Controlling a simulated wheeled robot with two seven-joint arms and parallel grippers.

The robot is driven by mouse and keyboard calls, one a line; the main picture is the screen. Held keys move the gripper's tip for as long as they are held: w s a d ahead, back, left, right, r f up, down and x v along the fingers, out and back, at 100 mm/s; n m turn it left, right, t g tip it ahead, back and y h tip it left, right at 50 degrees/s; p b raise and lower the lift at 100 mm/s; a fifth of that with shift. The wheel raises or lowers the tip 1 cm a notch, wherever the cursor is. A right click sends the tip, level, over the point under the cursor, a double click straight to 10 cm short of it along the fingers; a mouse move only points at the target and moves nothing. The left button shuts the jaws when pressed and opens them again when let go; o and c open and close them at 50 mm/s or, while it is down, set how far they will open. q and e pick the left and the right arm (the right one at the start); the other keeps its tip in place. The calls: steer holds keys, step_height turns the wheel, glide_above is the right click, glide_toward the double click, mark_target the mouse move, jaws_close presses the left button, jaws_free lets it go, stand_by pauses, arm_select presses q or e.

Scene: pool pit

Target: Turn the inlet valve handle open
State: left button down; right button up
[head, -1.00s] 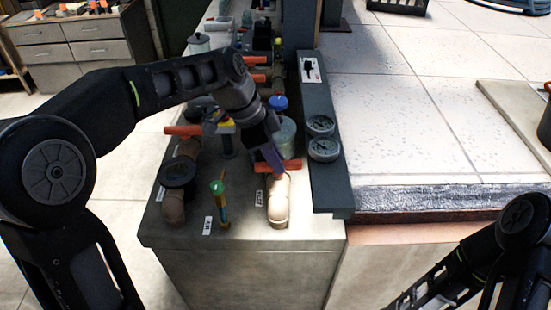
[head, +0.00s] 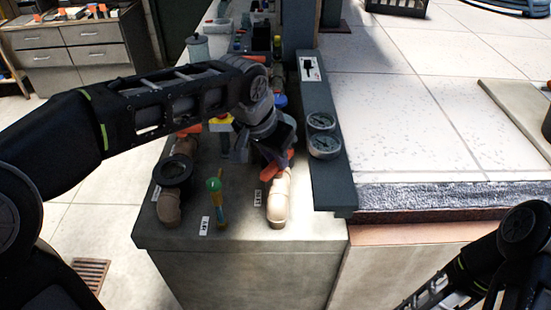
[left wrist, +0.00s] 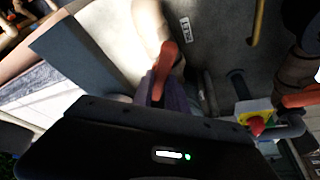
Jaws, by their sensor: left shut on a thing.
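The inlet valve's orange handle (head: 290,156) sits above the tan inlet pipe (head: 279,200), beside a small white label (head: 257,196). In the head view the handle lies slanted and is partly hidden by my left gripper (head: 272,160). In the left wrist view the orange handle (left wrist: 166,60) sticks out from between the purple fingers of my left gripper (left wrist: 160,88), which are shut on it. The tan pipe also shows in the left wrist view (left wrist: 150,25). My right arm shows at the lower right of the head view, but its gripper is out of frame.
A black round fitting (head: 173,173) and a green-topped thin pipe (head: 214,186) stand to the left. A yellow box with a red button (left wrist: 255,118) is near my left wrist.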

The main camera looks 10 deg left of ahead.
arm_select(q)
steer(key=n, duration=0.1)
steer(key=n+y+b, duration=0.1)
steer(key=n, duration=0.1)
steer(key=shift+d+f+n+b, duration=0.15)
steer(key=shift+n+b, duration=0.15)
steer(key=shift+n+y+b, duration=0.6)
steer(key=shift+n+y, duration=0.3)
steer(key=shift+n, duration=0.9)
steer(key=c, duration=1.3)
jaws_free()
steer(key=shift+r, duration=0.25)
steer(key=v, duration=0.7)
steer(key=shift+s+d+r, duration=0.1)
steer(key=shift+s+r, duration=0.1)
steer(key=shift+r, duration=0.05)
